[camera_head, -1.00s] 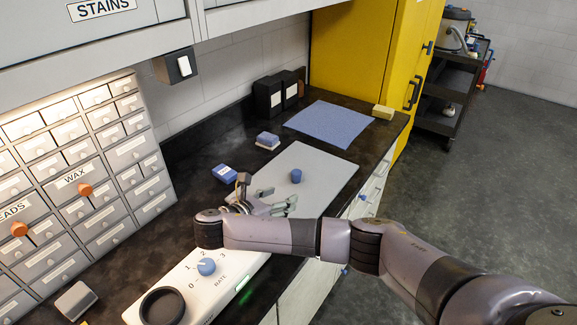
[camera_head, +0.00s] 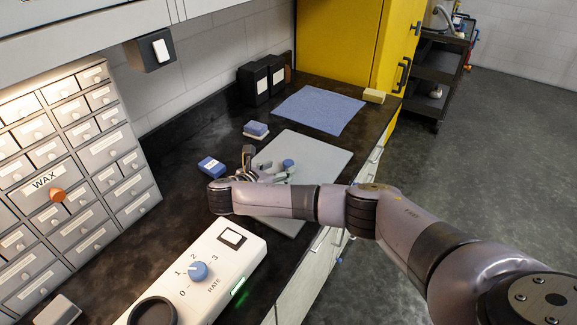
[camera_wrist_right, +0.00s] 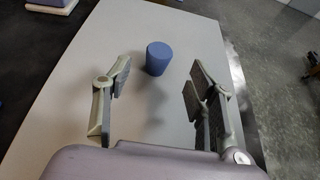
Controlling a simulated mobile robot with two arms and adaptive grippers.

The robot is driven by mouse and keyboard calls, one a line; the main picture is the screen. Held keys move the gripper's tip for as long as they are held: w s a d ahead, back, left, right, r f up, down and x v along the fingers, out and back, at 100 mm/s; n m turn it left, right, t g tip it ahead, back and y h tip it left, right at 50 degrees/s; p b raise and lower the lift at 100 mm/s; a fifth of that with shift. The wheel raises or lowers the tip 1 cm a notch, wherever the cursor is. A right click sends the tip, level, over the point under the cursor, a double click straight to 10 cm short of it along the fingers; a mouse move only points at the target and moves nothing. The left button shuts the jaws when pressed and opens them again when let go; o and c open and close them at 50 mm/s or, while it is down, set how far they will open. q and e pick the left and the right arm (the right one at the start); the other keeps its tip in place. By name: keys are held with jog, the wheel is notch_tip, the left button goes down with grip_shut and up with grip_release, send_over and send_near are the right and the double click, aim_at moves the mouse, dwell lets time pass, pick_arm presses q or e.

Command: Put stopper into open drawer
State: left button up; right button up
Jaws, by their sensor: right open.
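The blue stopper (camera_head: 288,163) stands on a grey mat (camera_head: 325,155) on the dark counter. In the right wrist view the stopper (camera_wrist_right: 159,57) is upright, just ahead of and between my right gripper's fingers (camera_wrist_right: 158,80). In the head view my right gripper (camera_head: 278,172) is low over the mat beside the stopper, open and empty. My left gripper is not in view. Counter-front drawers (camera_head: 325,255) show partly behind my right arm; I cannot tell whether one is open.
A white dial device (camera_head: 195,270) stands in front on the counter. A blue box (camera_head: 211,166), a blue-and-white block (camera_head: 256,129), a blue cloth (camera_head: 320,108) and a yellow block (camera_head: 374,96) lie around the mat. A yellow cabinet (camera_head: 340,40) stands behind.

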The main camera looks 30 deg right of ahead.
aim_at(287, 163)
jog(key=shift+w+d+f, duration=0.25)
jog(key=shift+w+d, duration=0.1)
jog(key=shift+d, duration=0.25)
jog(key=x, duration=0.2)
jog(key=p+x, duration=0.1)
jog(key=x, duration=0.1)
jog(key=shift+w+d+r, duration=0.1)
jog(key=shift+w+d, duration=0.15)
jog(key=shift+d, duration=0.1)
jog(key=shift+w+d, duration=0.15)
jog(key=shift+d, duration=0.1)
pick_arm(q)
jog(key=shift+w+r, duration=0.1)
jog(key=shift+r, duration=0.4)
pick_arm(e)
jog(key=c, duration=1.2)
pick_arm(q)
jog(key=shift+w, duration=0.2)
